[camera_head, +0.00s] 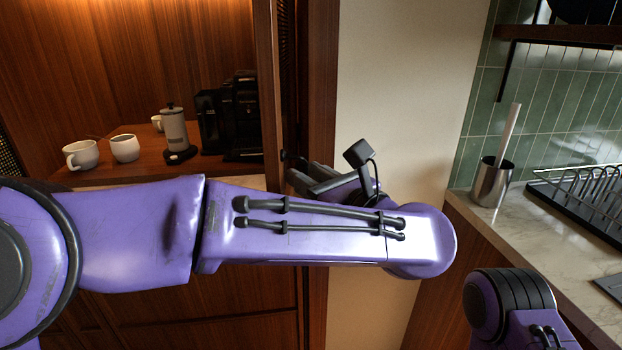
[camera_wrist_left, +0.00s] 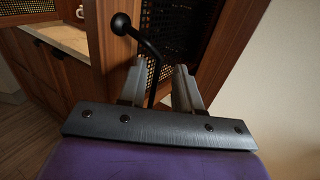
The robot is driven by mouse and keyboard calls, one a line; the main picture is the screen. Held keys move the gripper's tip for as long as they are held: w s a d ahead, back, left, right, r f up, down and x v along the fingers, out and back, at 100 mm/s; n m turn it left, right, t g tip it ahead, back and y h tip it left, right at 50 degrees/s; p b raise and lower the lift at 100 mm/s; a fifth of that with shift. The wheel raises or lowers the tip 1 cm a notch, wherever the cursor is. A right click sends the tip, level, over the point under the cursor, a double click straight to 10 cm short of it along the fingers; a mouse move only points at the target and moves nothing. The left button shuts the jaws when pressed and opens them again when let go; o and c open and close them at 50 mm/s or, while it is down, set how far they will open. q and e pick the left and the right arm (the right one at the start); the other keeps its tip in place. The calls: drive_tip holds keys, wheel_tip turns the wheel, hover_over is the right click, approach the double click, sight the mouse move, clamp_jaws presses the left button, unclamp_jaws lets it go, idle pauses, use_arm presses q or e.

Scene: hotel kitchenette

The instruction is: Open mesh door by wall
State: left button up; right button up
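The mesh door (camera_head: 268,90) has a wooden frame and shows almost edge-on in the head view, beside the pale wall. In the left wrist view its dark mesh (camera_wrist_left: 165,32) and wooden frame (camera_wrist_left: 112,55) fill the top. A black handle (camera_wrist_left: 148,50) with a round knob end stands out from it. My left gripper (camera_head: 291,165) is at the door, partly hidden behind my forearm. In the left wrist view its fingers (camera_wrist_left: 157,88) are apart, with the handle bar between them; I cannot tell whether they touch it. My right gripper is out of view.
The cabinet interior shows white mugs (camera_head: 124,148), a French press (camera_head: 175,133) and a black coffee machine (camera_head: 240,115) on a wooden shelf. The pale wall (camera_head: 400,100) is close right of the door. A counter (camera_head: 560,235) with a utensil holder (camera_head: 493,183) and dish rack (camera_head: 590,195) stands right.

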use_arm(q)
drive_tip(key=b+v, duration=0.1)
drive_tip(key=v, duration=0.6)
drive_tip(key=shift+s+d, duration=0.15)
drive_tip(key=shift+s, duration=0.1)
